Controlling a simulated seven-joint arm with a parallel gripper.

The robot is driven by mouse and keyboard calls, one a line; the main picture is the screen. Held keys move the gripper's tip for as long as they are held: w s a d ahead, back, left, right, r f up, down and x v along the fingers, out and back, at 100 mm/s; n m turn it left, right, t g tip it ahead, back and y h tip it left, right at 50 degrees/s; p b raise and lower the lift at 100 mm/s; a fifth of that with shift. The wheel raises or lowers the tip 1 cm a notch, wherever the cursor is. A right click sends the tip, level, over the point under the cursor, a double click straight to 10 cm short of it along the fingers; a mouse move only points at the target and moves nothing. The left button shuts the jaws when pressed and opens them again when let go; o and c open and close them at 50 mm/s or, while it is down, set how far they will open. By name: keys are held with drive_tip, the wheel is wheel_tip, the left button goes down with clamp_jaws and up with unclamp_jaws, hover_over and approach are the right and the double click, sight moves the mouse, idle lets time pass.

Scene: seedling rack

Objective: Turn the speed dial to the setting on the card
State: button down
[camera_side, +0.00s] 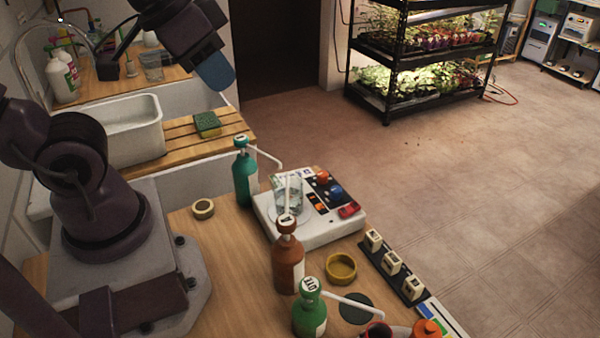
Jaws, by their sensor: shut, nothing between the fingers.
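A white stirrer-like device (305,234) stands on the wooden bench with a glass beaker (287,195) on top. Its panel carries an orange-red knob (322,178), a blue knob (335,191) and a red part (348,210). I cannot tell which is the speed dial, and its markings are too small to read. A card-like sheet with green and blue bands (441,318) lies at the lower right, partly cut off; its setting is not legible. My gripper (217,78), with a blue end, is shut and empty, high above the sink side, well apart from the device.
A teal bottle (245,178), a brown bottle (287,262) and a green bottle (309,311) with spouts stand around the device. A sponge (207,122) rests on the slatted board.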

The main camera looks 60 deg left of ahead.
idle(0.4)
drive_tip(key=c, duration=1.6)
unclamp_jaws()
drive_tip(key=o, duration=0.3)
drive_tip(key=shift+w+d+f, duration=0.1)
drive_tip(key=shift+d+f, duration=0.1)
drive_tip(key=shift+f, duration=0.05)
drive_tip(key=o, duration=0.4)
drive_tip(key=w+f+g, duration=0.1)
drive_tip(key=f, duration=0.1)
drive_tip(key=w+d+f+g+h, duration=0.1)
drive_tip(key=w+g, duration=0.1)
drive_tip(key=shift+f, duration=0.35)
drive_tip(key=n+g+y, duration=0.1)
drive_tip(key=n+g, duration=0.1)
drive_tip(key=n, duration=2.1)
hover_over(336, 188)
wheel_tip(336, 188, down, 14)
wheel_tip(336, 188, down, 12)
drive_tip(key=shift+r, duration=0.1)
drive_tip(key=shift+c, duration=0.2)
